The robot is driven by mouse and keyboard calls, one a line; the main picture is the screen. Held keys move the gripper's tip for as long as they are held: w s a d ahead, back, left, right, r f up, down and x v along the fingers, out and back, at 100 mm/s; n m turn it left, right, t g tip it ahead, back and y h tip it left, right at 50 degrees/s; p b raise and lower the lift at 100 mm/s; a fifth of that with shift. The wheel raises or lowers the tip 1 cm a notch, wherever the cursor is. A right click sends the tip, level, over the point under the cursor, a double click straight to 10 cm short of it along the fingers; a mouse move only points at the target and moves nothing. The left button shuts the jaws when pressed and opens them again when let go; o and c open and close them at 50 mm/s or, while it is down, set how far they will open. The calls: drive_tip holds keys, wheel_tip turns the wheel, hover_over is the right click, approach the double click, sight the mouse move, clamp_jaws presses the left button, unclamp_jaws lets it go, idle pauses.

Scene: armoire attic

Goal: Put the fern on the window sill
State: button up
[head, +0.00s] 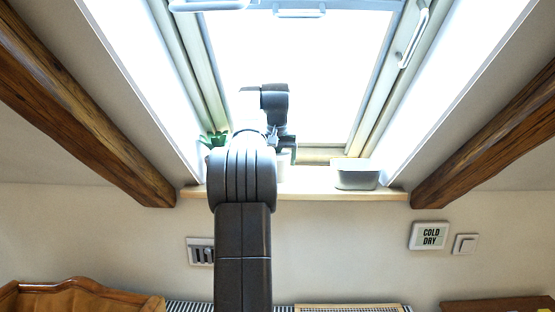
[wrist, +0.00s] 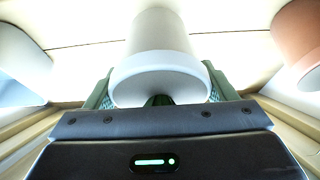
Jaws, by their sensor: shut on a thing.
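My gripper (wrist: 158,98) is shut on a white pot (wrist: 160,45), which sits between its green fingers in the wrist view. A bit of dark green shows at the pot's rim, but the plant itself is almost wholly hidden, so I cannot confirm it is the fern. In the head view my arm hides most of the pot and gripper, which are over the window sill (head: 395,194). I cannot tell whether the pot touches the sill. A green-leaved plant (head: 215,139) stands at the sill's left, partly behind my arm.
A grey planter (head: 355,175) stands on the sill's right part. A terracotta pot (wrist: 300,38) is at the right of the wrist view, apart from the held pot. Sloping wooden beams (head: 85,110) flank the bright window (head: 310,60). A wooden headboard-like piece (head: 80,298) is lower left.

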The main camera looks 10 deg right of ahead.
drive_tip(key=shift+w+f, duration=0.15)
drive_tip(key=shift+f, duration=0.5)
drive_tip(key=shift+f, duration=0.1)
drive_tip(key=o, duration=1.4)
drive_tip(key=shift+s+r, duration=0.3)
drive_tip(key=shift+r, duration=0.2)
drive_tip(key=v, duration=0.4)
drive_tip(key=shift+s+b, duration=0.25)
drive_tip(key=shift+b, duration=0.15)
drive_tip(key=s+b, duration=0.1)
drive_tip(key=s, duration=0.2)
drive_tip(key=s+a+b, duration=0.1)
drive_tip(key=s+b, duration=0.1)
drive_tip(key=s, duration=0.2)
drive_tip(key=s+a+b, duration=0.1)
drive_tip(key=s, duration=0.3)
drive_tip(key=shift+s+a, duration=0.2)
drive_tip(key=shift+w, duration=0.1)
